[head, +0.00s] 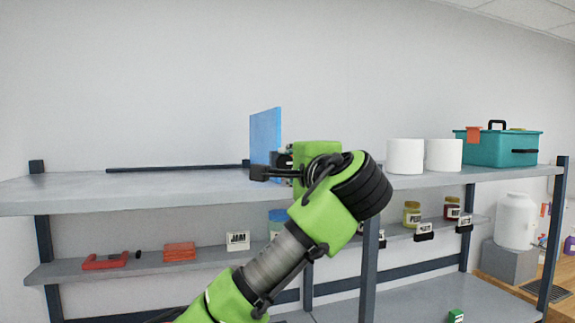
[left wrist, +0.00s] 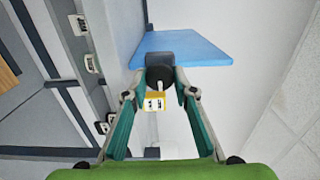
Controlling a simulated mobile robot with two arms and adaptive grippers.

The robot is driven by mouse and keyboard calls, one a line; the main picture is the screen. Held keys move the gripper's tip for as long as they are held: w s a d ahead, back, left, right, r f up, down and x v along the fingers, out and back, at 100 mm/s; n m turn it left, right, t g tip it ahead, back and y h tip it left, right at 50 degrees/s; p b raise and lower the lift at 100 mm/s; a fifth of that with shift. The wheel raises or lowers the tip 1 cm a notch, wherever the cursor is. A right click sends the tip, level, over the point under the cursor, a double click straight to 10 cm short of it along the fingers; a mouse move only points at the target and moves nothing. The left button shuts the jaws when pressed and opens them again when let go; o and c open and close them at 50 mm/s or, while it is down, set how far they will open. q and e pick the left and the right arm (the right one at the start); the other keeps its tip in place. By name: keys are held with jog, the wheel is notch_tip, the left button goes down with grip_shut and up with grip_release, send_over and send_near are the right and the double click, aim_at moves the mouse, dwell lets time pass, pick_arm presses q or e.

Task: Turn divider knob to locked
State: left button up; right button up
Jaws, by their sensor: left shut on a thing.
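The blue divider panel (head: 265,137) stands upright on the top shelf, and it spreads across the upper part of the left wrist view (left wrist: 185,48). A dark round knob (left wrist: 160,73) sits at the panel's edge, with a white pointer below it. A small yellow block with a white, dark-marked face (left wrist: 153,101) is just below the knob; its marks are too small to read. My left gripper (left wrist: 159,80) is shut on the knob, one finger on each side. In the head view its wrist hides the knob. My right gripper is in neither view.
Two white rolls (head: 405,156) and a teal toolbox (head: 500,148) stand on the top shelf (head: 130,187), right of my wrist. A dark bar (head: 170,168) lies at its back left. The lower shelf holds jars, labels and red items (head: 180,252).

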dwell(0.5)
pick_arm(q)
jog(key=o, duration=1.1)
jog(key=shift+d, duration=0.1)
jog(key=shift+s, duration=0.1)
jog(key=v, duration=1.2)
